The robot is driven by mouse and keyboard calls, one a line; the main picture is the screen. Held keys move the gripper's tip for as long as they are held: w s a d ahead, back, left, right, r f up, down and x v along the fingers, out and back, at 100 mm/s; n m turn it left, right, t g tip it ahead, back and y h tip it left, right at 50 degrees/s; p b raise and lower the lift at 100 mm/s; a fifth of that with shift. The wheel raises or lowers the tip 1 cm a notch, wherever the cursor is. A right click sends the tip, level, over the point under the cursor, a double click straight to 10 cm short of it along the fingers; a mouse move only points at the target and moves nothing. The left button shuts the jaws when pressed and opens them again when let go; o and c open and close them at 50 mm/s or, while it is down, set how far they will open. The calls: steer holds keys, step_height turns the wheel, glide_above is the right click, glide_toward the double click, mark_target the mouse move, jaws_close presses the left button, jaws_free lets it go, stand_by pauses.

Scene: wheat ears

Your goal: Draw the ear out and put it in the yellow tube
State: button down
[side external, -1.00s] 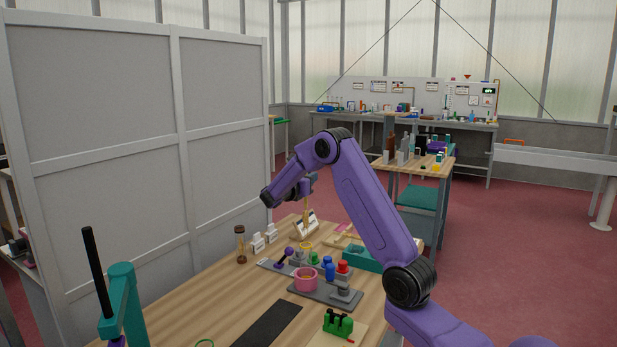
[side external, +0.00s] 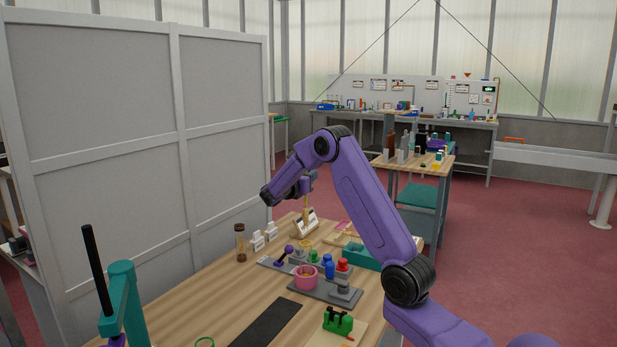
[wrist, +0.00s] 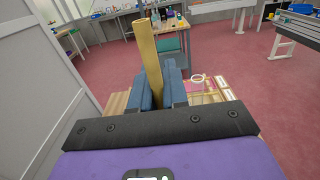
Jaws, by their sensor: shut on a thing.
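My gripper (side external: 309,182) is over the far end of the wooden workbench. In the wrist view its blue fingers (wrist: 160,90) are shut on a long golden piece, which I take to be the ear (wrist: 147,55). In the side view the golden ear (side external: 306,208) hangs below the fingers, in front of or at a small white stand (side external: 306,225). I cannot tell whether its lower end is clear of that stand. A yellow ring-shaped rim (side external: 305,243) shows among the coloured parts on the bench; I cannot tell whether it is the yellow tube.
An hourglass-like piece (side external: 240,243) and white holders (side external: 257,240) stand to the left. A pink cup (side external: 305,278), blue bottle (side external: 329,267), red-topped piece (side external: 343,265) and purple-knobbed lever (side external: 286,251) stand nearer. A grey partition (side external: 130,150) borders the left.

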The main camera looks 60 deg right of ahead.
mark_target(304, 224)
steer(key=shift+f, duration=7.65)
steer(key=c, duration=1.1)
jaws_free()
steer(key=shift+o, duration=0.2)
steer(key=a, duration=1.7)
steer(key=shift+a, duration=0.25)
